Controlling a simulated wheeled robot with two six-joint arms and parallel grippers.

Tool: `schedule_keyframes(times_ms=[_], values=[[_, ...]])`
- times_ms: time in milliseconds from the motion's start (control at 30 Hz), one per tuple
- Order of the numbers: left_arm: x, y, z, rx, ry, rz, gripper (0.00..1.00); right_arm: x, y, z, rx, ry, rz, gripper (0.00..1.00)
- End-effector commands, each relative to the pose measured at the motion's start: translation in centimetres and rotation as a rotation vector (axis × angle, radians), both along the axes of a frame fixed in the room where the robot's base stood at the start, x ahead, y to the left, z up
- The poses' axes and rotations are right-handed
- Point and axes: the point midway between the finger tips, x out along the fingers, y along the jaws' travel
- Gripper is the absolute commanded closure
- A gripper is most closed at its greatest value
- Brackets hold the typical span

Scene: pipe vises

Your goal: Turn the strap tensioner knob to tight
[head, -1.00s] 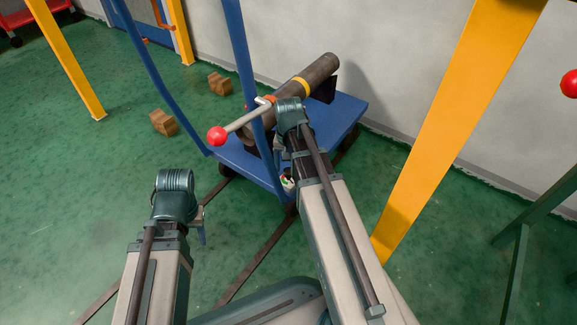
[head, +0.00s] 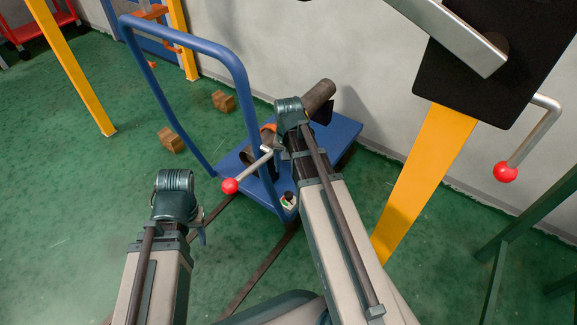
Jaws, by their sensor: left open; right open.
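A small dark knob (head: 289,197) on a pale plate with green sits at the near edge of the blue cart (head: 345,138), just left of my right forearm. It looks like the strap tensioner knob; its setting is too small to read. A dark pipe (head: 321,93) lies on the cart, partly hidden by my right wrist. My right gripper (head: 280,143) is mostly hidden behind its wrist, over the pipe, and is open. My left gripper (head: 201,235) is open and apart from everything, over the floor left of the cart.
A lever with a red ball (head: 230,186) juts from the pipe area past the blue cart handle (head: 247,95). A dark panel with a lever (head: 506,172) stands upper right on a yellow post (head: 424,183). Wooden blocks (head: 171,140) lie on open green floor at left.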

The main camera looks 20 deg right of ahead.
Motion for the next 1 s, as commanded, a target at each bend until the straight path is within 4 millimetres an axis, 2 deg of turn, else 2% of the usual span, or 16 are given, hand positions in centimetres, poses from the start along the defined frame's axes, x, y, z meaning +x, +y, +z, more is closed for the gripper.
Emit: schedule_keyframes(times_ms=[333,467,567,800,1000], values=[[0.01,0.0,0.16,0.0,0.0,-0.001,0.5,0.0,0.0,0.16,0.0,0.0,0.002,0.28],[0.01,0.0,0.16,0.0,0.0,-0.001,0.5,0.0,0.0,0.16,0.0,0.0,0.083,0.28],[0.01,0.0,0.17,0.0,0.0,-0.001,0.5,0.0,0.0,0.17,0.0,0.0,0.259,0.28],[0.01,0.0,0.18,0.0,0.0,-0.001,0.5,-0.01,0.01,0.18,0.0,0.0,0.863,0.28],[0.0,0.0,0.19,0.0,0.0,-0.001,0.5,-0.01,0.01,0.19,0.0,0.0,1.289,0.28]])
